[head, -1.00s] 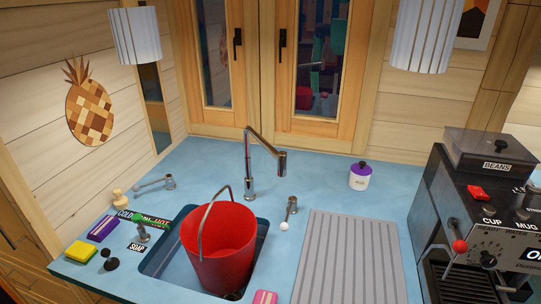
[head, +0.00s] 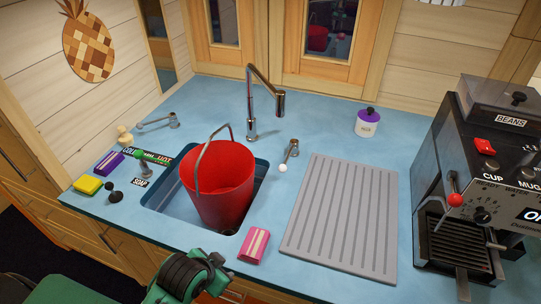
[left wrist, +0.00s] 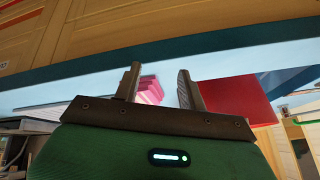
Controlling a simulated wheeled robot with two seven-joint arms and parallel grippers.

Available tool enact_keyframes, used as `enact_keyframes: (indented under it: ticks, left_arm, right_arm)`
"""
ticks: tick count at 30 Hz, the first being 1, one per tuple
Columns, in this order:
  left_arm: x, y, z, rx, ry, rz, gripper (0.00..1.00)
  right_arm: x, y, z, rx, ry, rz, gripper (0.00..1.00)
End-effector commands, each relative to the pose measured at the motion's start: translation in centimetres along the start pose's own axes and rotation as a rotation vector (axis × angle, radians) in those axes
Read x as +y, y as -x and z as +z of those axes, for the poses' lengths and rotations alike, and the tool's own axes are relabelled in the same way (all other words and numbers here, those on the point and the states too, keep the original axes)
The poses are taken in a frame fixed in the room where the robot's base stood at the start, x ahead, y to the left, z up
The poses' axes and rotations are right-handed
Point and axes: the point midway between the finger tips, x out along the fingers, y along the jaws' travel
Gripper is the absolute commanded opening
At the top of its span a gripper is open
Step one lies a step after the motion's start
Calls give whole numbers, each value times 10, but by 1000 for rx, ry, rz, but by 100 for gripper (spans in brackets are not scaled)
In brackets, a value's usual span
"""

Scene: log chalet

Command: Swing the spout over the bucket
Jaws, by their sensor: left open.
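The chrome spout (head: 263,76) rises from its base behind the sink (head: 160,197), bends, and its tip hangs to the right, behind and right of the bucket. The red bucket (head: 224,190) stands in the sink with its grey handle up. My left arm shows at the bottom of the head view, in front of the counter; its fingertips cannot be made out there. In the left wrist view my left gripper (left wrist: 158,85) is open, with nothing between its fingers. The pink sponge (left wrist: 150,88) and the red bucket (left wrist: 235,98) show beyond them. My right gripper is not visible.
A lever with a white ball (head: 289,154) stands right of the bucket. The pink sponge (head: 254,245) lies at the counter's front edge. A grey drainboard (head: 342,220) and coffee machine (head: 470,200) are at right. Soap, sponges and small knobs crowd the left.

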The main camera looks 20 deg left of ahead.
Motion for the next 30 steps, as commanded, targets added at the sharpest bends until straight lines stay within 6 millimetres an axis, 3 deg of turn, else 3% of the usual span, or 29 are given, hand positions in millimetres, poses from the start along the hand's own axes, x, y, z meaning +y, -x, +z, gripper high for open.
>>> enact_keyframes:
  ticks: [8,11,14,18,21,24,30]
  left_arm:
    - [-42,-6,-91,248,-306,-104,41]
    - [-63,-3,-133,355,-448,-176,41]
    - [-89,8,-185,479,-619,-286,41]
    - [-127,36,-257,633,-852,-480,41]
    - [-149,59,-297,709,-986,-619,41]
    - [-165,80,-325,758,-1080,-735,41]
    - [-179,100,-349,794,-1158,-841,41]
  right_arm:
    - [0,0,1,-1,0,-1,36]
    - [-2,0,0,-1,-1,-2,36]
    - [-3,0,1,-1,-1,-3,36]
    - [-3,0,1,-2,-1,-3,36]
    - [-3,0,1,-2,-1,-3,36]
    - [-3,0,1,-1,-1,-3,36]
    - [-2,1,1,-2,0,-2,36]
